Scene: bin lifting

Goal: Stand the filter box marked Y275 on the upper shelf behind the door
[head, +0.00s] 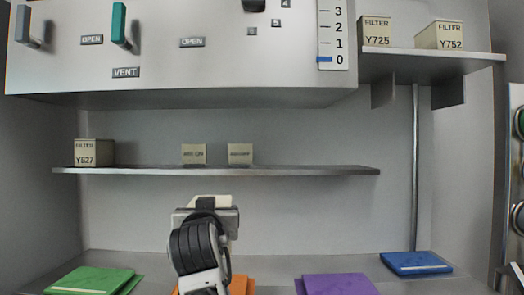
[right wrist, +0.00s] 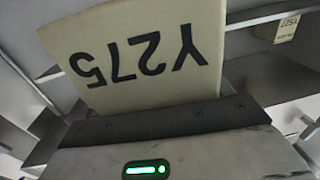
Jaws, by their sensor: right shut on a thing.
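My right gripper (head: 207,212) is in the lower middle of the head view, below the middle shelf's front. It is shut on a cream filter box (head: 212,202), of which only the top edge shows there. In the right wrist view the box (right wrist: 140,50) stands out of the jaws and reads Y275, upside down and tilted. The upper shelf (head: 440,58) at top right carries box Y725 (head: 376,32) at its left and box Y752 (head: 440,36) further right. A white panel (head: 220,65) with handles and OPEN labels covers the top left. My left gripper is not in view.
The middle shelf (head: 300,171) holds box Y527 (head: 93,152) and two small labelled blocks (head: 193,154) (head: 240,154). Green (head: 90,281), orange (head: 242,285), purple (head: 337,284) and blue (head: 415,263) flat items lie below. A vertical pole (head: 414,170) stands under the upper shelf.

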